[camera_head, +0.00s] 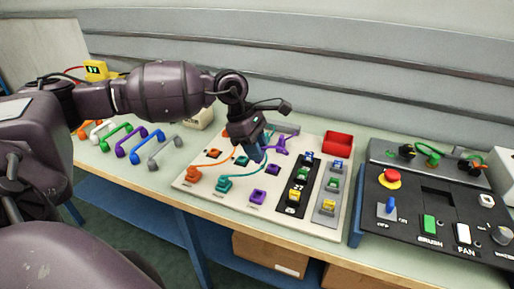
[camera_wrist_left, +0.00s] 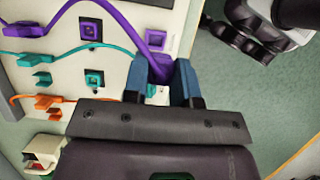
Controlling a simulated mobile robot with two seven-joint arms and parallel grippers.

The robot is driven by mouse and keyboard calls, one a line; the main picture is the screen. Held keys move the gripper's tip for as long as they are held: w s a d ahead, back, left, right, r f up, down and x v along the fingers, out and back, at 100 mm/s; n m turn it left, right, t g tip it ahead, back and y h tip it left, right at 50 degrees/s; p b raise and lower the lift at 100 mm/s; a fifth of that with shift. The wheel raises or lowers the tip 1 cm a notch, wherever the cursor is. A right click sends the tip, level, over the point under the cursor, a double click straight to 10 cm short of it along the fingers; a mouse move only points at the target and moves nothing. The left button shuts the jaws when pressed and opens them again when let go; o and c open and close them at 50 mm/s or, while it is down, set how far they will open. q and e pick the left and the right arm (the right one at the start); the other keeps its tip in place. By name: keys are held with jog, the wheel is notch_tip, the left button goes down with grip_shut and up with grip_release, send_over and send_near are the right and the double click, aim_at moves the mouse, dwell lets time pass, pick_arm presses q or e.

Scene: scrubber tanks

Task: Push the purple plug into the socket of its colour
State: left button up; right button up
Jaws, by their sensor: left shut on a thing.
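My left gripper (camera_head: 257,156) is shut on the purple plug (camera_wrist_left: 160,66), its blue fingers on either side of it. They are over the pale board (camera_head: 184,187); the gap below the plug cannot be judged. A purple cable (camera_wrist_left: 122,20) runs from the plug to a purple holder (camera_head: 281,145) at the board's back. One purple square with a dark opening (camera_head: 272,169) shows in the wrist view (camera_wrist_left: 90,29), and another purple square (camera_head: 258,196) is nearer the front edge, also in the wrist view (camera_wrist_left: 156,39). Both look empty. My right gripper is not seen.
An orange plug (camera_head: 193,173) and a teal plug (camera_head: 223,184), with cables, stand along the board's front. Orange (camera_head: 214,153) and teal (camera_head: 242,160) squares lie behind. Switch strips (camera_head: 301,185), a red bin (camera_head: 338,142) and a dark control panel (camera_head: 430,205) are to the right; handles (camera_head: 128,144) left.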

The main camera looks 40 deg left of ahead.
pick_arm(q)
jog(key=w+a+f+b, duration=0.1)
jog(key=w+a+b, duration=0.2)
jog(key=w+b, duration=0.4)
jog(key=w, duration=0.5)
jog(key=shift+w+f, duration=0.15)
jog(key=shift+w, duration=0.15)
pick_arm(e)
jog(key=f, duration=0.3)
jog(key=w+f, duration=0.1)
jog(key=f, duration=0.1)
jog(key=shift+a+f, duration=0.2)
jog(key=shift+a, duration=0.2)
pick_arm(q)
jog(key=shift+f, duration=0.1)
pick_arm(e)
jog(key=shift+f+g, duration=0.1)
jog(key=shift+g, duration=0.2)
pick_arm(q)
jog(key=shift+f+b, duration=1.4)
jog(key=shift+f, duration=3.5)
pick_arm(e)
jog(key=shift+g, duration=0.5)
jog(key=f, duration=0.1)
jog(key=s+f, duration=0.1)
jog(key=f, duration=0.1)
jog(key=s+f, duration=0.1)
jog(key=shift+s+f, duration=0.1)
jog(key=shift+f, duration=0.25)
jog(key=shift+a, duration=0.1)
